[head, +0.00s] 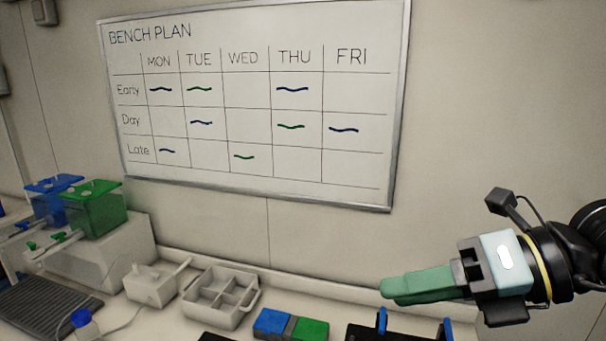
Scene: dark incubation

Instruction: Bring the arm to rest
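My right gripper (384,291) comes in from the right side of the head view, with two long green fingers pointing left. It hangs in the air in front of the wall, above the right part of the bench. I see the fingers nearly side-on, one overlapping the other, so any gap between them is hidden. No held object shows at the fingertips. My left gripper is not in view.
Below on the bench are a grey divided caddy (222,298), a small white device (157,284), a blue block (272,322) and a green block (311,329). Green (96,212) and blue (47,205) tanks stand at left. A whiteboard (258,100) hangs behind.

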